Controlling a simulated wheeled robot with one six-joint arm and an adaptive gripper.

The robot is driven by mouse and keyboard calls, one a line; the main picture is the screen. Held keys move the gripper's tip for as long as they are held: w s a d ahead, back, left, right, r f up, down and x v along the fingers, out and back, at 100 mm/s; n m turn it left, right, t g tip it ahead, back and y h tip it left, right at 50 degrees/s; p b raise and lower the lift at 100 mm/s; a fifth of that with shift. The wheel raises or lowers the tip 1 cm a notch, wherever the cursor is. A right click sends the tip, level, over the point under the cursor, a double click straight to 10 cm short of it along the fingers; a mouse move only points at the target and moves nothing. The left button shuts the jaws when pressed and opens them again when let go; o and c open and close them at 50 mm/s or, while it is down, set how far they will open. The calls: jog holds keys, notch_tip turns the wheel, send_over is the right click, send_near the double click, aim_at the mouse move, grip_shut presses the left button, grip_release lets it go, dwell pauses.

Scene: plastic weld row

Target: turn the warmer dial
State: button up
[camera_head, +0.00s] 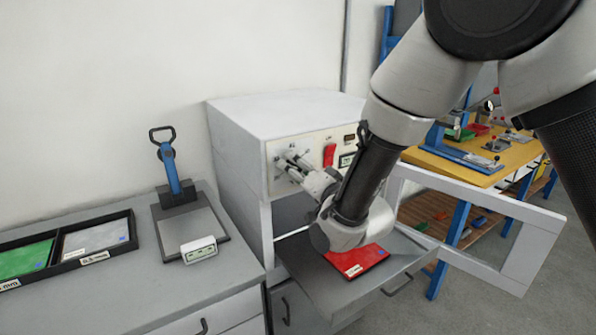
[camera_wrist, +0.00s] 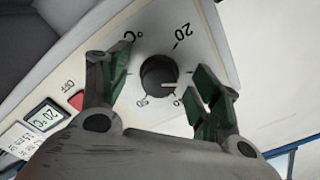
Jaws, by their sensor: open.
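The warmer (camera_head: 232,155) is a white cabinet with a pale control panel (camera_head: 272,182) on its front. In the wrist view its dial (camera_wrist: 159,76) is a round dark knob with a light pointer line, with printed marks around it including "20". My gripper (camera_wrist: 163,84) is open, with one green-padded finger on each side of the dial. I cannot tell whether either finger touches it. In the head view my gripper (camera_head: 290,162) is at the panel's left part and hides the dial. A red switch (camera_head: 329,155) and a small display (camera_wrist: 43,117) reading about 20 are on the panel.
The warmer's framed door (camera_head: 527,245) stands open to the right. A red sheet (camera_head: 357,260) lies on the shelf below my arm. A grey counter (camera_head: 140,290) at left holds a blue-handled tool (camera_head: 171,170) and a black tray (camera_head: 98,254).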

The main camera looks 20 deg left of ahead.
jog(key=shift+s, duration=0.1)
jog(key=v, duration=1.2)
